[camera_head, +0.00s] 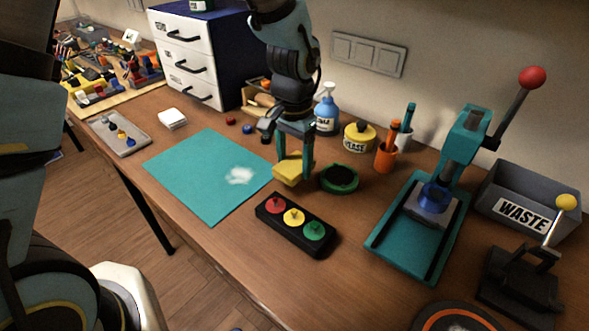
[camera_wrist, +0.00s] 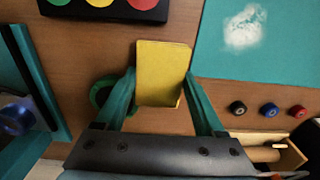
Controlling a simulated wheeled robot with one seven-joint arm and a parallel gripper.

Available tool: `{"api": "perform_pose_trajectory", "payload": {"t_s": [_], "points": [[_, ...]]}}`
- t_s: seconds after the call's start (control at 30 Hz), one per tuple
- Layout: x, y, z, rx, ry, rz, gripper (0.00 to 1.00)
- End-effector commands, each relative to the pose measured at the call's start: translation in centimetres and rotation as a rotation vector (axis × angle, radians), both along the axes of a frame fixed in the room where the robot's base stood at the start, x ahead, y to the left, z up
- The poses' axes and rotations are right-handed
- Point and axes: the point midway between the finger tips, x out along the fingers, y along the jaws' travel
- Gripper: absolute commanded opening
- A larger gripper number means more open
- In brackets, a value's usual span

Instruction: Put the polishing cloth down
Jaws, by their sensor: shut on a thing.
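A yellow polishing cloth (camera_head: 290,172), a folded block, is held between the fingers of my gripper (camera_head: 296,152). The cloth (camera_wrist: 162,73) also shows in the wrist view, with the two fingers of my gripper (camera_wrist: 160,98) pressed on its sides. My gripper is over the wooden table (camera_head: 215,262), between the right edge of the teal mat (camera_head: 192,178) and a round green-rimmed dish (camera_head: 340,180). I cannot tell whether the cloth touches the table.
A black box with red, yellow and green buttons (camera_head: 296,225) stands just in front of the cloth. A teal lever press (camera_head: 425,215) and a grey waste bin (camera_head: 528,202) are at the right. The mat is mostly bare, with a white powdery patch (camera_head: 240,175).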

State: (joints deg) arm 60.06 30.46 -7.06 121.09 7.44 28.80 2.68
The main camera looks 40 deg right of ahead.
Motion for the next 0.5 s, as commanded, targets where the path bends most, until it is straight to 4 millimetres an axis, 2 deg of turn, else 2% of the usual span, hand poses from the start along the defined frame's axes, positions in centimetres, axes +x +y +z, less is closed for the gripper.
{"api": "perform_pose_trajectory", "payload": {"t_s": [0.23, 0.5], "points": [[-0.1, 0.1, -3.3, 0.004, 0.001, -0.001, 0.18], [0.0, 0.1, -3.8, 0.001, 0.000, 0.001, 0.18]]}}
